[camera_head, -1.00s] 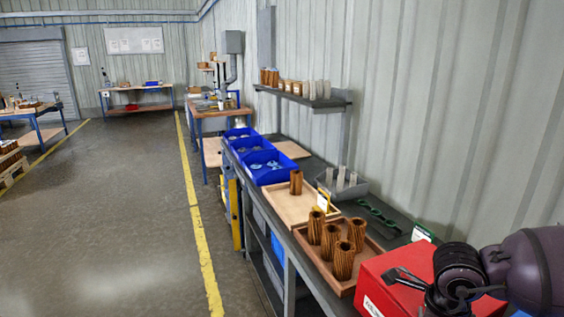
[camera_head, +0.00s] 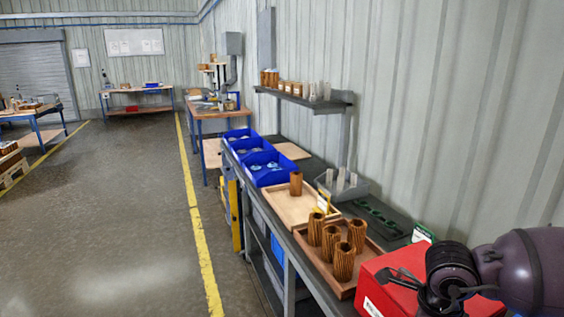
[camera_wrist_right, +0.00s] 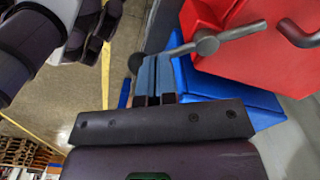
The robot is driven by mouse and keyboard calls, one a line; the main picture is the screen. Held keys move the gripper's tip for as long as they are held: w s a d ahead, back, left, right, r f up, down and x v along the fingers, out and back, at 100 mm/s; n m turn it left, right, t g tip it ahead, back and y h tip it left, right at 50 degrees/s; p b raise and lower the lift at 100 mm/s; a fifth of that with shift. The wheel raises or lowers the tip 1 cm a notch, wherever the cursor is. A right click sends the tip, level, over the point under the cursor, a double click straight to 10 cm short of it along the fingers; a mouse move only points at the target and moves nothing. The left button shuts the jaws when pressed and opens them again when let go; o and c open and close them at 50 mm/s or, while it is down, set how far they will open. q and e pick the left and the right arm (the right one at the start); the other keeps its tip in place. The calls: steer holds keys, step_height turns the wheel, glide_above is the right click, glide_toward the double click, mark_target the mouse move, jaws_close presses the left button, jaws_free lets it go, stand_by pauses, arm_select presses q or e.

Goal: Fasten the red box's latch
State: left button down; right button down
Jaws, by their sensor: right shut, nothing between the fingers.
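The red box (camera_head: 381,299) sits at the near right end of the bench. In the right wrist view the red box (camera_wrist_right: 262,62) fills the upper right. A grey metal rod with a rounded knob (camera_wrist_right: 207,43), apparently part of the latch, crosses in front of it. A second bent grey rod (camera_wrist_right: 298,35) shows at the right edge. My right gripper (camera_wrist_right: 153,62) is shut and empty, its blue fingertips close to the rod; I cannot tell whether they touch. In the head view my right arm hides part of the box.
A wooden tray with brown pleated cartridges (camera_head: 344,262) stands just beyond the red box. Blue bins (camera_head: 265,168) and a green-marked dark rack (camera_head: 380,217) are farther along. The wall bounds the right; open floor lies left.

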steer(key=shift+w+a, duration=0.1)
steer(key=shift+a, duration=0.1)
steer(key=shift+w+a, duration=0.2)
steer(key=shift+a, duration=0.05)
stand_by(0.3)
steer(key=shift+a, duration=0.1)
steer(key=shift+w+a+b, duration=0.25)
steer(key=shift+b, duration=0.05)
stand_by(0.3)
